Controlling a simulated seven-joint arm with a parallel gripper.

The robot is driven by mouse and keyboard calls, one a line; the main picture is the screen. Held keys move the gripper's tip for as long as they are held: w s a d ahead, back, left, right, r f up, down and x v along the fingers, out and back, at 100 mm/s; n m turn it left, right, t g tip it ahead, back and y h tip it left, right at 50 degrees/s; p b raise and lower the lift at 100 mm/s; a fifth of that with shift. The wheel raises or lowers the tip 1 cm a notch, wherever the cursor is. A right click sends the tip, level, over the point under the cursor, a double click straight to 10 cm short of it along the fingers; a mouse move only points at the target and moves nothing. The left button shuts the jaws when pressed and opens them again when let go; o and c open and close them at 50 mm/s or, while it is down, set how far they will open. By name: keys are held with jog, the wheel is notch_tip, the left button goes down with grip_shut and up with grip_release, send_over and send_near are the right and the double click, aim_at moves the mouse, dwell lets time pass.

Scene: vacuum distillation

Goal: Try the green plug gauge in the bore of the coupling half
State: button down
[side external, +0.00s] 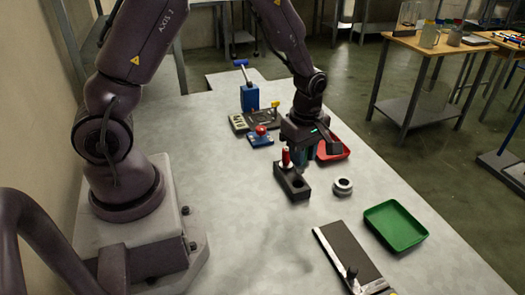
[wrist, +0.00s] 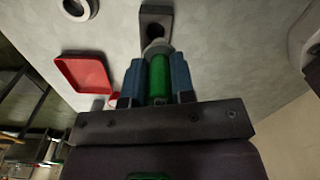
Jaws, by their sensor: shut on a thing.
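My gripper (wrist: 158,80) is shut on the green plug gauge (wrist: 159,76), which sits between the two blue fingers with its pale metal end pointing away from the palm. In the side external view my gripper (side external: 304,158) is low over the dark gauge block (side external: 292,186), and the fingers largely hide the green gauge. The block also shows in the wrist view (wrist: 155,13), with a dark open hole beyond the gauge's end. I cannot tell whether that end is clear of the block. The coupling half (side external: 343,187), a grey metal ring with a bore, lies flat right of the block.
A red plug gauge (side external: 286,158) stands in the block beside my gripper. A red tray (side external: 333,149) is behind, and a green tray (side external: 395,225) is front right. A caliper-like tool (side external: 349,255) lies in front. The table left of the block is clear.

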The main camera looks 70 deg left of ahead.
jog(key=shift+w+d, duration=0.75)
jog(key=shift+w, duration=5.3)
jog(key=shift+f, duration=2.85)
jog(key=shift+f, duration=1.05)
jog(key=shift+r, duration=0.1)
jog(key=shift+r, duration=2.35)
jog(key=shift+r, duration=0.1)
